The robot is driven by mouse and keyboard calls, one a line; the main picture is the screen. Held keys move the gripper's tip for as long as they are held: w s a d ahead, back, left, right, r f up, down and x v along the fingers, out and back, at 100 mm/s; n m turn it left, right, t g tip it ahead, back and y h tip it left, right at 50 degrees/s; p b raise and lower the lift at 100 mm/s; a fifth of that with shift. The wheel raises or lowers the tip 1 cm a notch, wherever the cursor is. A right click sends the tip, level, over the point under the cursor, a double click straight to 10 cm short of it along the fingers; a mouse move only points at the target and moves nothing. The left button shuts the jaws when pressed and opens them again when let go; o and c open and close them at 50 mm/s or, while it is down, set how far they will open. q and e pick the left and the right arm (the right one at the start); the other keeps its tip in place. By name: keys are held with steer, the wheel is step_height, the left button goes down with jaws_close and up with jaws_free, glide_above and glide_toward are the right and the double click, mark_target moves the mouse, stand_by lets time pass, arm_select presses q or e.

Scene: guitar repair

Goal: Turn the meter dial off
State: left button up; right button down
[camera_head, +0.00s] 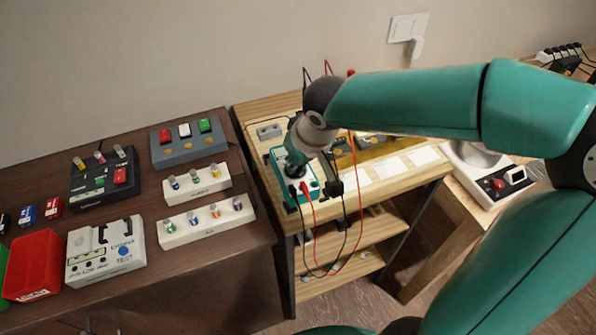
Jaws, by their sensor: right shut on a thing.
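The meter (307,187) is a teal and white box lying on the light wooden bench, with black and red leads plugged into its near end. My right gripper (295,168) comes down onto the meter's middle from above. Its fingertips are shut on the meter dial, which they and the gripper body hide. I cannot read the dial's setting. My right arm reaches across the right half of the view. My left gripper is not in view.
A dark table (233,258) on the left holds a grey button box (189,152), white racks (207,219) of small bottles and a red bin (36,262). Red and black leads hang over the bench's front edge. A white device (487,185) stands at right.

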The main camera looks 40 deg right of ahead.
steer(key=shift+m+b, duration=0.5)
steer(key=shift+h, duration=0.3)
stand_by(0.4)
steer(key=c, duration=1.2)
jaws_free()
steer(key=shift+r, duration=0.1)
steer(key=v, duration=1.1)
steer(key=shift+r, duration=0.4)
steer(key=shift+s, duration=0.1)
